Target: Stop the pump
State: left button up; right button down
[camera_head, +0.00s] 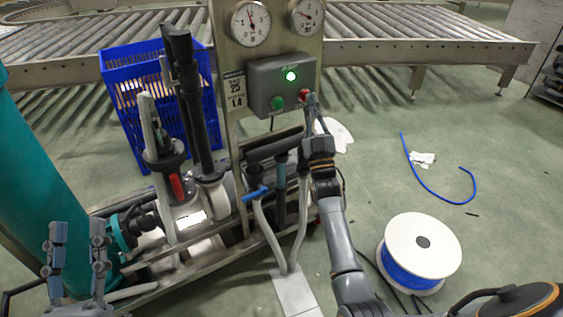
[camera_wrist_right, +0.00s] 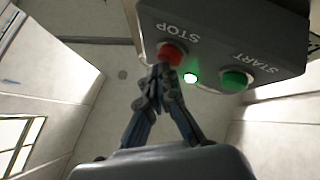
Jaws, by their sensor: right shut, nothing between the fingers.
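The grey control box (camera_head: 268,84) hangs on the metal panel, with a lit green lamp (camera_head: 291,76), a green button (camera_head: 278,102) and a red button (camera_head: 304,94). In the right wrist view the red button (camera_wrist_right: 171,54) is labelled STOP and the green button (camera_wrist_right: 235,81) START; the lamp (camera_wrist_right: 190,78) glows. My right gripper (camera_head: 311,98) is shut and empty. In the right wrist view its fingertips (camera_wrist_right: 162,70) overlap the red button's lower edge; I cannot tell whether they touch it. My left gripper (camera_head: 77,232) is open and empty at lower left.
Two gauges (camera_head: 251,22) sit above the box. Pipes, a black lance (camera_head: 190,100) and a blue crate (camera_head: 120,62) stand left of the panel. A white-and-blue hose reel (camera_head: 400,235) stands right of my right arm.

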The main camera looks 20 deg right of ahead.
pick_arm(q)
jog(key=shift+s+r+t, duration=0.35)
jog(key=shift+r+t, duration=0.05)
jog(key=shift+r, duration=0.1)
pick_arm(e)
jog(key=shift+w+a, duration=0.1)
jog(key=shift+w, duration=0.1)
pick_arm(q)
jog(key=shift+r, duration=0.1)
jog(key=shift+w+f+g, duration=0.4)
jog(key=shift+f+g, duration=0.05)
jog(key=shift+f, duration=0.2)
jog(key=shift+w+f+g, duration=0.35)
jog(key=shift+f+g, duration=0.1)
jog(key=shift+f, duration=0.2)
pick_arm(e)
jog(key=shift+s+a, duration=0.1)
jog(key=shift+s, duration=0.25)
pick_arm(q)
notch_tip(320, 180, down, 16)
jog(key=s+a+g+y+p, duration=0.1)
jog(key=a+g+y+p, duration=0.2)
jog(key=g, duration=0.7)
jog(key=shift+s+n+y+p, duration=0.15)
jog(key=shift+n+y+p, duration=0.15)
jog(key=shift+y+p, duration=0.3)
pick_arm(e)
jog(key=shift+s, duration=2.9)
